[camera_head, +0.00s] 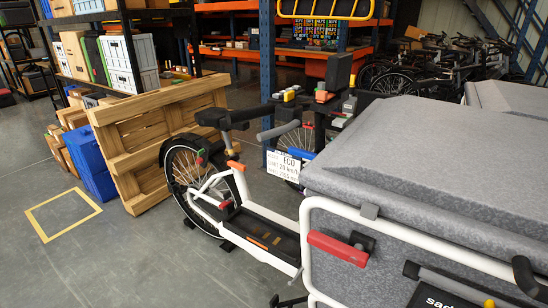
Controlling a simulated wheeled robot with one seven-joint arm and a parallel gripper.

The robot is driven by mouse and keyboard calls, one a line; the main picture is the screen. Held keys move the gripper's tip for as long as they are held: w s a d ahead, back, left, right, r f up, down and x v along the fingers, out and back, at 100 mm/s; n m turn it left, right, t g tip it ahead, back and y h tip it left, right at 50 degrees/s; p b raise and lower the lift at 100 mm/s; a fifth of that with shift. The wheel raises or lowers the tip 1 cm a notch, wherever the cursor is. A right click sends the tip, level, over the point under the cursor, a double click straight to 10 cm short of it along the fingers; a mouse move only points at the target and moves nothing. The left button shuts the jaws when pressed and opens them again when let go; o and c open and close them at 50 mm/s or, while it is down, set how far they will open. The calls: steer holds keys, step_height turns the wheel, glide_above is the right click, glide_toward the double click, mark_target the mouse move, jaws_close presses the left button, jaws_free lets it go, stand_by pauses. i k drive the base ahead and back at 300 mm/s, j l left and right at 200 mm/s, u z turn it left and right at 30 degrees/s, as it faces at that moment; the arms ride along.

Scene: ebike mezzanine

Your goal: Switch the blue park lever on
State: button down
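A small blue lever (301,153) shows near the handlebar of a white cargo bike, beside a white display panel (285,164) that reads "ECO" and a speed in km/h. The lever is small and partly hidden behind the grey cargo box, so I cannot tell its position. A grey handlebar grip (278,130) is just above the panel. The white bike frame (262,217) stands upright with its rear wheel to the left. I cannot make out my gripper in this view.
The grey cargo box (430,155) with a white rail and a red handle (338,248) fills the right foreground. A wooden pallet (150,150) leans behind the rear wheel. Blue crates (90,160) stand at the left.

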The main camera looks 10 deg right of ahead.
mark_target(293, 151)
steer(key=i+j, duration=0.2)
steer(key=i, duration=0.25)
steer(key=i+j+u, duration=0.15)
steer(key=i, duration=0.3)
steer(key=i+j, duration=0.15)
steer(key=i, duration=0.35)
